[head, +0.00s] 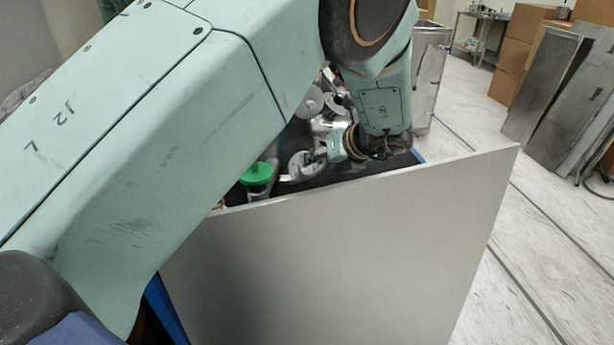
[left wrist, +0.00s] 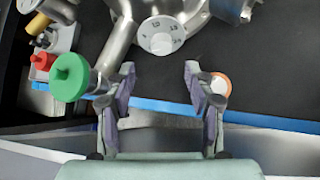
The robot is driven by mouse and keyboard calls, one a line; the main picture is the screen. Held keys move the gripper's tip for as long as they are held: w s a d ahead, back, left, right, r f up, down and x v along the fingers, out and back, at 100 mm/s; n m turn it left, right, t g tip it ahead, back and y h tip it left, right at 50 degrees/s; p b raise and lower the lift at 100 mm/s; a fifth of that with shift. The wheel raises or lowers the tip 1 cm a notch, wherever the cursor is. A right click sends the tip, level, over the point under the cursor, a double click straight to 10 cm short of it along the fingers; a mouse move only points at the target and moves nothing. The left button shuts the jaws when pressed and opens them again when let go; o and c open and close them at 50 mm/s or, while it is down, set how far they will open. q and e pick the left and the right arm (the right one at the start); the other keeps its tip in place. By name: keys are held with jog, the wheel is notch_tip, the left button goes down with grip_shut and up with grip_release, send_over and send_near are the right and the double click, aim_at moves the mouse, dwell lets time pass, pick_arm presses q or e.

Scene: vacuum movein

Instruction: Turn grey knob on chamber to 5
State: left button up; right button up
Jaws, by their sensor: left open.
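The grey knob (left wrist: 160,35) is a round dial with numbers on its rim, at the top middle of the left wrist view. It sits on the silver metal chamber (left wrist: 120,40), whose pipes run around it. My left gripper (left wrist: 159,78) is open and empty. Its two fingers are spread left and right below the knob in that view, apart from it. In the head view my left gripper (head: 322,156) reaches down behind a grey panel, with my arm hiding much of the chamber. The number the knob points to is too small to tell.
A green knob (left wrist: 70,77) stands close to the left finger; it also shows in the head view (head: 257,172). An orange-rimmed white part (left wrist: 219,84) is by the right finger. The large grey panel (head: 350,255) stands in front. Cardboard boxes (head: 520,45) stand farther back.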

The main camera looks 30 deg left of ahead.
aim_at(306, 170)
pick_arm(q)
jog(key=b+x, duration=0.1)
jog(key=x, duration=0.6)
jog(key=shift+f+b, duration=0.15)
jog(key=shift+b, duration=0.2)
jog(key=shift+w+f, duration=0.2)
jog(key=shift+s+a+r, duration=0.1)
jog(key=shift+a, duration=0.05)
